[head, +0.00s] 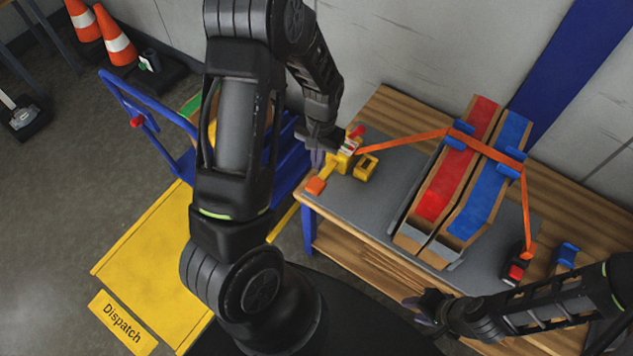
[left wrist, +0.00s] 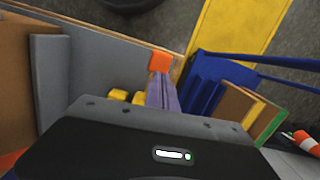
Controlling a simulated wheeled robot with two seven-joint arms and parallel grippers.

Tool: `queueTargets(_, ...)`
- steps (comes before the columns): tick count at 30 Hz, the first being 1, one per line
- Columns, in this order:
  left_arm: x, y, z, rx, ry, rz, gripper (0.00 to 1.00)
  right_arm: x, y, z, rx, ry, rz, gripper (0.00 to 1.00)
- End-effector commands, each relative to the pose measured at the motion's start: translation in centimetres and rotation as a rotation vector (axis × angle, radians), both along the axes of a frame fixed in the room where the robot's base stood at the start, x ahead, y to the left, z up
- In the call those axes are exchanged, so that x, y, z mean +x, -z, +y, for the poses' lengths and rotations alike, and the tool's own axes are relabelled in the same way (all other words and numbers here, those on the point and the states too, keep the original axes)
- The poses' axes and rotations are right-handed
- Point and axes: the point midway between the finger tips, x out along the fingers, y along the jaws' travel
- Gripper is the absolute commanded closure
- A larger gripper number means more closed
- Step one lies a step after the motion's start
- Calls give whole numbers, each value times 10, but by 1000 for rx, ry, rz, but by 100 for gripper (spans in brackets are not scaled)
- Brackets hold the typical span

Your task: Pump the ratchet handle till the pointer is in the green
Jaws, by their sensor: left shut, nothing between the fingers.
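The yellow ratchet (head: 345,163) sits at the left end of the table, with an orange grip (head: 316,185) on its handle. A small dial with green and red (head: 350,143) shows on it; its pointer is too small to read. An orange strap (head: 405,140) runs from it over the load. My left gripper (head: 317,159) is shut and empty beside the handle, just behind the orange grip. In the left wrist view its purple fingers (left wrist: 162,93) are together near the orange grip (left wrist: 159,61); contact cannot be told. My right gripper (head: 418,308) hangs by the table's front edge, its fingers unclear.
Red (head: 446,180) and blue (head: 492,190) panels in wooden frames lie strapped on the table (head: 350,244). A blue cart (head: 178,150) stands left of the table. A yellow floor area (head: 150,258) is clear. Traffic cones (head: 115,42) stand at the back left.

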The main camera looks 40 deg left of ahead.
Motion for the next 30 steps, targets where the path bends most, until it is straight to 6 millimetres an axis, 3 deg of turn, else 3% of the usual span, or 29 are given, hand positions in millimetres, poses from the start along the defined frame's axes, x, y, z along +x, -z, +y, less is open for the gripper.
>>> queueTargets(18,-6,61,-1,0,0,1,100,5,39,2,11,-4,-15,64)
queueTargets(30,-7,69,-1,0,0,-1,100,6,43,3,12,-6,-18,64)
